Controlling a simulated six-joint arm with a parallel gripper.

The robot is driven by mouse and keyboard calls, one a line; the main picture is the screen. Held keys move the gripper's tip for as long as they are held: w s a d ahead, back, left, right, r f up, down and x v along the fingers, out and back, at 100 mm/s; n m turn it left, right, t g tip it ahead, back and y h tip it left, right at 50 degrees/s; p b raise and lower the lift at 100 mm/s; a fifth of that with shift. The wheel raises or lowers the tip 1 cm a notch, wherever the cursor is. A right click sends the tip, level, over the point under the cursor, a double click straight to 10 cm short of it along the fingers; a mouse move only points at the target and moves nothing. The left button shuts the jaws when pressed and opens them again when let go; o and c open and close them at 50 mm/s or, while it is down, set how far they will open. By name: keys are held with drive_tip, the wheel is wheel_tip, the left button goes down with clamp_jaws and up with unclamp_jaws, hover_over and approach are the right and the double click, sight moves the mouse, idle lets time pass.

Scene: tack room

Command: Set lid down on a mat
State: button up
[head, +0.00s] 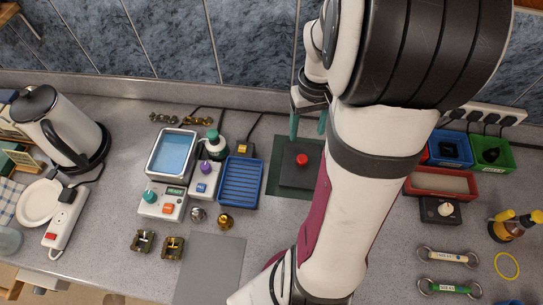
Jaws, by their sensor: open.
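A dark square plate with a red knob (301,159), which looks like the lid, lies on a dark green mat (273,180). The arm covers the right side of both. My gripper (308,127) has teal fingertips, spread apart and empty. In the picture it is just above the red knob, near the back edge of the mat. I cannot tell its height over the plate. A plain grey mat (210,268) lies at the front, left of my arm, with nothing on it.
Left of the green mat stand a blue ribbed tray (241,183), a water-filled basin (173,155) and small control boxes (203,181). A kettle (63,127) is far left. Right of my arm are a red tray (442,182), a green bin (491,154) and bottles (513,226).

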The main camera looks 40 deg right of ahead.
drive_tip(key=a+r, duration=0.4)
drive_tip(key=a, duration=0.7)
drive_tip(key=s+a+r+m+y, duration=0.1)
drive_tip(key=s+a+r, duration=0.1)
drive_tip(key=s+a, duration=0.8)
drive_tip(key=a, duration=0.2)
drive_tip(key=shift+s+a+r+y, duration=0.2)
drive_tip(key=shift+s+a+y, duration=0.05)
drive_tip(key=shift+a+y, duration=0.15)
